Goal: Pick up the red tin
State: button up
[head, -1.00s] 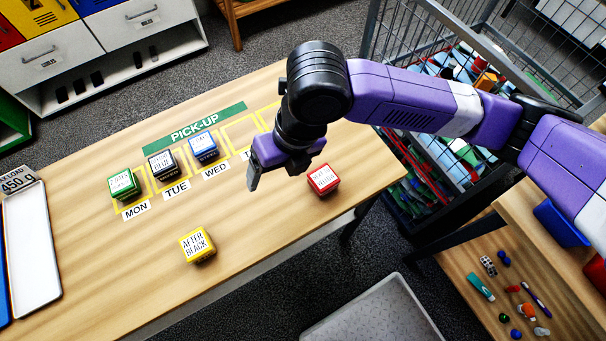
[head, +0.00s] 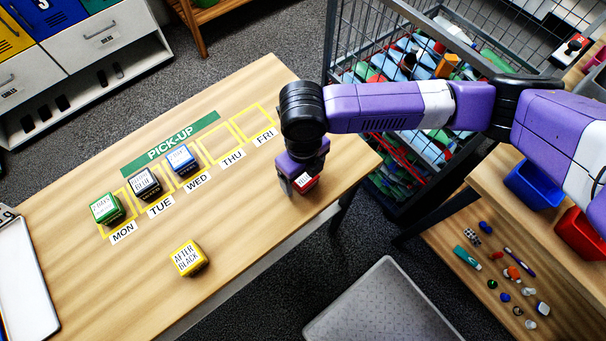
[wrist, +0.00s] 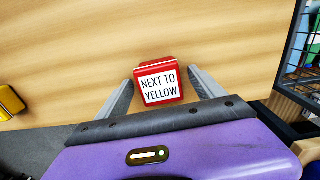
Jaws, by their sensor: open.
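The red tin (head: 306,182) stands on the wooden table near its right end, partly hidden by my gripper in the head view. In the wrist view the red tin (wrist: 158,67) has a white label reading "NEXT TO YELLOW". My gripper (wrist: 160,82) is open, with one finger on each side of the tin and small gaps visible between them. In the head view my gripper (head: 299,186) is low over the tin, pointing down. A yellow tin (head: 190,258) labelled "AFTER BLACK" stands near the table's front edge.
Green (head: 106,208), black (head: 146,183) and blue (head: 183,159) tins stand on the MON, TUE and WED squares. The THU (head: 221,144) and FRI (head: 252,122) squares are empty. A wire cage (head: 345,60) with mixed items stands beyond the table's right end.

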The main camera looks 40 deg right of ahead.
jog(key=shift+f, duration=0.1)
jog(key=shift+c, duration=0.5)
jog(key=c, duration=1.4)
jog(key=shift+c, duration=0.5)
